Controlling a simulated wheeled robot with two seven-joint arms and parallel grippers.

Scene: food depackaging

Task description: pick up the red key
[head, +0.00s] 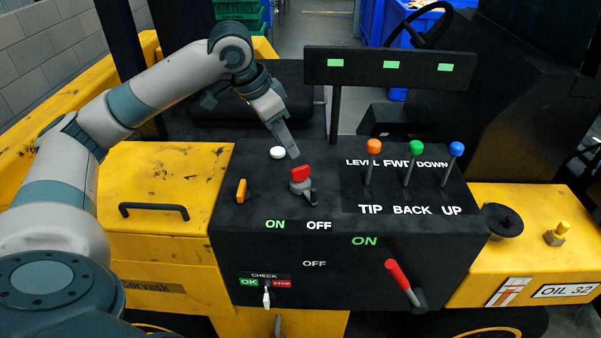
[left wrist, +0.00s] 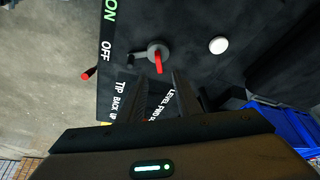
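The red key (head: 301,173) sits upright in a grey round switch base on the black control panel (head: 240,200), above the ON and OFF labels. It also shows in the left wrist view (left wrist: 158,63), in front of the fingers. My left gripper (head: 292,152) is just above and behind the key, pointing down toward the panel. In the left wrist view, its two fingers (left wrist: 157,92) are apart with nothing held between them. The key appears beyond the fingertips. My right gripper is not in view.
A white button (head: 277,152) is close to the left gripper. An orange switch (head: 241,190) is left of the key. Orange, green and blue levers (head: 413,150) stand to the right. A red-handled lever (head: 397,275) is on the front face. A black bar (head: 391,68) stands behind the panel.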

